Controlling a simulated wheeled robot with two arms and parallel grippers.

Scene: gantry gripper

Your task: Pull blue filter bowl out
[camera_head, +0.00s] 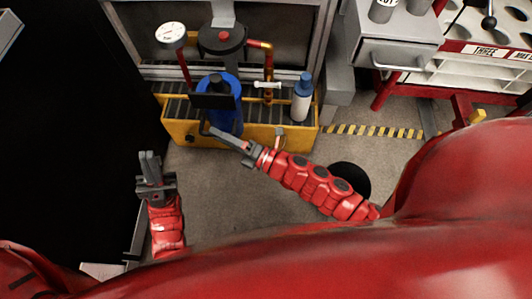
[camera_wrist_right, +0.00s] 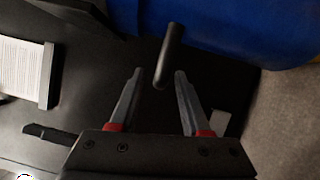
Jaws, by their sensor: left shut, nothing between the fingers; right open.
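The blue filter bowl (camera_head: 228,118) stands upright at the yellow trough, below a dark filter head (camera_head: 222,37). A black rod-like handle (camera_wrist_right: 170,52) sticks out beside the bowl. My right gripper (camera_head: 213,131) reaches to the bowl's lower front. In the right wrist view its fingers are open, with the handle's end between or just beyond the tips (camera_wrist_right: 159,76); contact cannot be told. The blue bowl (camera_wrist_right: 235,28) fills the top there. My left gripper (camera_head: 149,156) is shut and empty, low at the left, apart from the bowl. A dark plate hides part of the bowl.
The yellow trough (camera_head: 185,132) has a slatted top. A blue-and-white bottle (camera_head: 301,98) stands on its right end. A gauge (camera_head: 171,35) and red pipes surround the filter. A grey drawer cabinet (camera_head: 395,50) stands right. The floor (camera_head: 230,185) before the trough is clear.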

